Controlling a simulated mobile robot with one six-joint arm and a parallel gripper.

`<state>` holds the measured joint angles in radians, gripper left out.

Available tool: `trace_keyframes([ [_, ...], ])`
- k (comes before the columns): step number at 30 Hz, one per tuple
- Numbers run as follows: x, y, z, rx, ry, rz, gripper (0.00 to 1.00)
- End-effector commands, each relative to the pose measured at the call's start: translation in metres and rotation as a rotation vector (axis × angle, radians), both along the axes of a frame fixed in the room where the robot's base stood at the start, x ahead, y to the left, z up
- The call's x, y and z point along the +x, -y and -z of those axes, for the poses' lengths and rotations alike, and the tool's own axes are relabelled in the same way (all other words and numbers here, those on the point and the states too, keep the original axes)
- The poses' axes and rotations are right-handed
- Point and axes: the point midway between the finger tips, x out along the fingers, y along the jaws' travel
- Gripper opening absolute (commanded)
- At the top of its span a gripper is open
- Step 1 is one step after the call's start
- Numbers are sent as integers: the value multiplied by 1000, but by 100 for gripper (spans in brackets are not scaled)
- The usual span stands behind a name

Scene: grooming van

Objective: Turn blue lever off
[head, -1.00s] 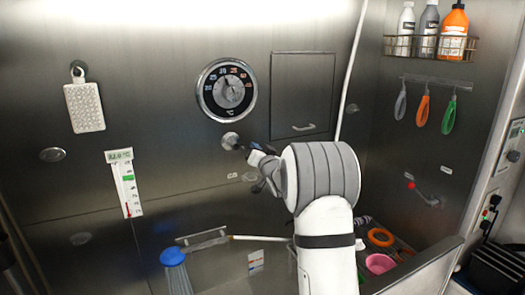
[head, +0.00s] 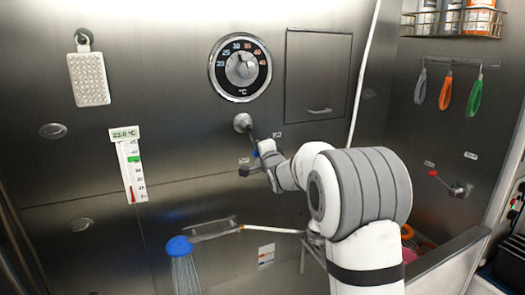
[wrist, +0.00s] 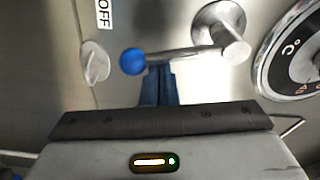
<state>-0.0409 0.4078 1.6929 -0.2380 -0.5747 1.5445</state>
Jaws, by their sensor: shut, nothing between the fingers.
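The blue lever is a metal rod from a round wall hub (head: 242,122) below the dial, ending in a blue ball (wrist: 133,61). In the head view the rod (head: 249,136) slants down and slightly right, and the ball is partly hidden by my gripper (head: 256,160). In the wrist view my gripper (wrist: 161,70) is shut and empty. Its dark blue fingertips are against or very close to the rod, near the ball; contact is not certain. An OFF label (wrist: 104,13) is beside the ball's end. A second small label (head: 277,134) lies right of the hub.
A round temperature dial (head: 240,68) is above the lever. A blue shower head (head: 179,246) below left shows pale streaks like running water. A thermometer (head: 130,165) hangs left. A red-tipped lever (head: 452,185) is on the right wall. A cabinet door (head: 318,75) is upper right.

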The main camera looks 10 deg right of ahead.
Motion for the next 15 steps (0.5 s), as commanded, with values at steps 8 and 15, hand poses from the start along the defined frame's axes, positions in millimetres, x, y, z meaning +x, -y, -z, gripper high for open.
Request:
trace_keyframes([
  [8, -4, -16, 7, 147, -46, -7, 0],
  [15, -6, -23, 7, 143, -45, -8, 0],
])
